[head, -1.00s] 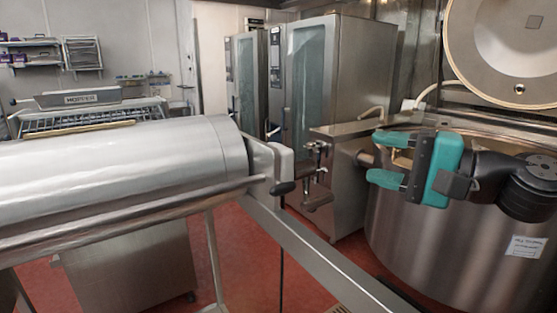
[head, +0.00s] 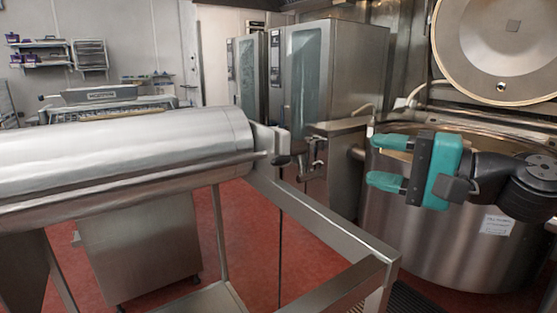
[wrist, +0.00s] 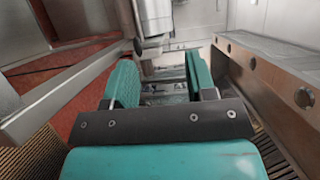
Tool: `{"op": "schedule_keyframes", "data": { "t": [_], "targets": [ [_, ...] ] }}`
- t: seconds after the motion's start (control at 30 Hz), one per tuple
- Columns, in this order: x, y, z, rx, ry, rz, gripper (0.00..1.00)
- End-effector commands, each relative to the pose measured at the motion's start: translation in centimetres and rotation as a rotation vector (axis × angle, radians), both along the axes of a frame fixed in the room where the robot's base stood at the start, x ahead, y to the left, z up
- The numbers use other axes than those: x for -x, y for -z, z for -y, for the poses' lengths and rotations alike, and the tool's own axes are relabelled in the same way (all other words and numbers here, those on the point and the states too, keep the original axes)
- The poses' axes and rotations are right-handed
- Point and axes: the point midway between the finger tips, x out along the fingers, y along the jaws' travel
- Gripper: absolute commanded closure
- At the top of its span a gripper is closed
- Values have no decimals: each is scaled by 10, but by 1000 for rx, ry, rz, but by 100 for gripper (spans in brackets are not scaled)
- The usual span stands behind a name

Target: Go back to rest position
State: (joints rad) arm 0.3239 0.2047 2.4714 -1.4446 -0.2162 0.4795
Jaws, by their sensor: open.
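My gripper (head: 390,162) has teal fingers and shows at the right of the head view, in front of the large steel kettle (head: 440,245). Its fingers point left and are apart, with nothing between them. In the wrist view my gripper (wrist: 158,85) also shows two separated teal fingers with an empty gap. The kettle's round lid (head: 462,60) stands raised at the upper right. My arm covers part of the kettle's rim and front.
A large steel cylinder (head: 120,150) lies across the left, with a metal frame rail (head: 320,225) beside it. Tall steel ovens (head: 345,70) stand at the back. Red floor (head: 245,225) shows between them. In the wrist view a steel beam (wrist: 275,80) runs along the right.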

Motion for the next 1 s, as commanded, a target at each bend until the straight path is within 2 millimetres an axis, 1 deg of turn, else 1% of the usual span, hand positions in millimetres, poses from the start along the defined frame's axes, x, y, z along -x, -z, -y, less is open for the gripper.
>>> {"op": "schedule_keyframes", "data": {
  "t": [0.03, 0.1, 0.27, 0.37, 0.5, 0.57, 0.67, 0.77, 0.87, 0.97, 1.0],
  "targets": [
    [6, 2, -8, 36, -27, 9, 49],
    [12, 8, -17, 85, -63, 19, 49],
    [32, 22, -36, 222, -154, 47, 49],
    [48, 34, -47, 334, -227, 70, 49],
    [79, 57, -58, 545, -367, 114, 49],
    [93, 67, -59, 640, -429, 132, 49],
    [117, 83, -56, 804, -537, 162, 49],
    [141, 97, -47, 970, -647, 188, 49],
    [164, 107, -30, 1135, -757, 206, 49],
    [187, 112, -8, 1293, -861, 210, 49],
    [188, 128, -4, 1310, -873, 201, 49]
  ]
}}
